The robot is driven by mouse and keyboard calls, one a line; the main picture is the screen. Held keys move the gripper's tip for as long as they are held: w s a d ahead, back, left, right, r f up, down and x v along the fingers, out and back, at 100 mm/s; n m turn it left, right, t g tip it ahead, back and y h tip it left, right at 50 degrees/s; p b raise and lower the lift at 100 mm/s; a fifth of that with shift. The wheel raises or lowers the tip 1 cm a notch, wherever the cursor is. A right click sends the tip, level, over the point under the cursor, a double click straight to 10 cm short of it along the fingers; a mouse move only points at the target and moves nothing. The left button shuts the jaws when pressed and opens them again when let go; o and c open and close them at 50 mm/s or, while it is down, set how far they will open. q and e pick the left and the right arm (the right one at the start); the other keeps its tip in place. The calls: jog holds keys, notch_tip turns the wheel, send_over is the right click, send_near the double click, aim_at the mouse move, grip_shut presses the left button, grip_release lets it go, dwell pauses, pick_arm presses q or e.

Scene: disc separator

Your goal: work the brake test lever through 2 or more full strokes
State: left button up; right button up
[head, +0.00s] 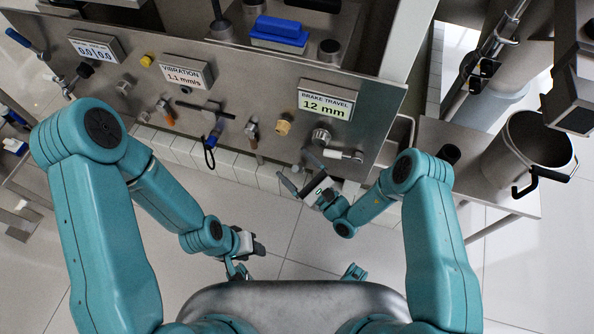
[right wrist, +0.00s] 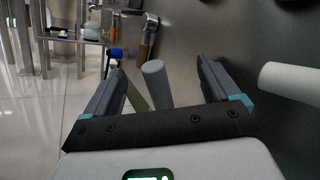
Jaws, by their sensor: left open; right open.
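A lever with a pale grey, round-ended grip (right wrist: 157,84) on a flat bar stands between the fingers of my right gripper (right wrist: 160,88) in the right wrist view. It appears to be the brake test lever. The jaws are open on both sides of it, with gaps visible. In the head view my right gripper (head: 299,172) is at the panel's lower edge, below the brake travel display (head: 325,105), which reads 12 mm. The lever is small and hard to make out there. My left gripper (head: 248,256) is open and empty over the floor, away from the panel.
A white cylindrical handle (head: 344,154) beside a round knob (head: 321,136) is close to my right gripper; it also shows in the right wrist view (right wrist: 290,82). Orange-handled valves and a black loop (head: 209,155) line the panel (head: 240,84). A metal bucket (head: 522,150) stands right.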

jog(key=v, duration=0.8)
dwell(0.6)
